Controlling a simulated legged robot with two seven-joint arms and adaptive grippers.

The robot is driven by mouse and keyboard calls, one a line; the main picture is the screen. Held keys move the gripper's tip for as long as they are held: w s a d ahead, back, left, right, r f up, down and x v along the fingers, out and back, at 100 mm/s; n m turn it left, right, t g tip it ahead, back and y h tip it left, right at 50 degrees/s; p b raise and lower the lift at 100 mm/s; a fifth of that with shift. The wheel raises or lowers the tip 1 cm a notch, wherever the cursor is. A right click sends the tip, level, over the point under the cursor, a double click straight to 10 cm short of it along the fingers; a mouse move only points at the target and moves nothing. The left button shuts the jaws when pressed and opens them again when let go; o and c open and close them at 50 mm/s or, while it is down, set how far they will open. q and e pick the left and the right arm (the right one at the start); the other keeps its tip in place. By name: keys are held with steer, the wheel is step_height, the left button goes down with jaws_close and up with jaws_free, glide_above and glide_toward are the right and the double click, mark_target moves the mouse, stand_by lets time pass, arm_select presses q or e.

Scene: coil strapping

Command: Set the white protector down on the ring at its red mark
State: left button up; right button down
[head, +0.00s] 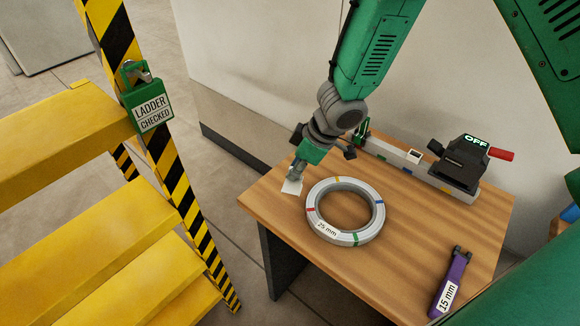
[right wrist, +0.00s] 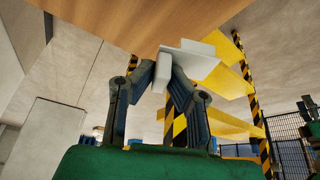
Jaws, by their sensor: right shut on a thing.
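The ring (head: 316,196) lies flat on the wooden table, pale grey with a "25 mm" label. Its red mark (head: 310,209) is on the left side; yellow, blue and green marks sit around the rest. My right gripper (head: 297,172) is shut on the white protector (head: 291,187), left of and behind the red mark, near the table's left edge. The protector appears apart from the ring; its height above the table is hard to tell. In the right wrist view the angled white protector (right wrist: 194,64) sits between the fingertips. My left gripper is not in view.
A purple "15 mm" tool (head: 455,280) lies on the table (head: 415,255) at the front right. A strapping device marked "OFF" (head: 462,163) stands at the back right. A yellow ladder (head: 110,215) with a green "LADDER CHECKED" lock (head: 148,105) stands at left.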

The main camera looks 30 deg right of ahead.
arm_select(q)
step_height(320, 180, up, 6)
steer(key=p, duration=0.5)
arm_select(e)
steer(key=d+n, duration=0.1)
steer(key=s+d+n+g, duration=0.1)
steer(key=n, duration=0.1)
steer(key=s+d+n+y, duration=0.1)
steer(key=shift+s+d+r+n+g, duration=0.1)
steer(key=shift+s+r+n+g, duration=0.1)
steer(key=shift+r+n+g, duration=0.1)
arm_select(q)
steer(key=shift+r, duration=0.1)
arm_select(e)
steer(key=shift+f+b, duration=1.6)
steer(key=shift+f, duration=1.3)
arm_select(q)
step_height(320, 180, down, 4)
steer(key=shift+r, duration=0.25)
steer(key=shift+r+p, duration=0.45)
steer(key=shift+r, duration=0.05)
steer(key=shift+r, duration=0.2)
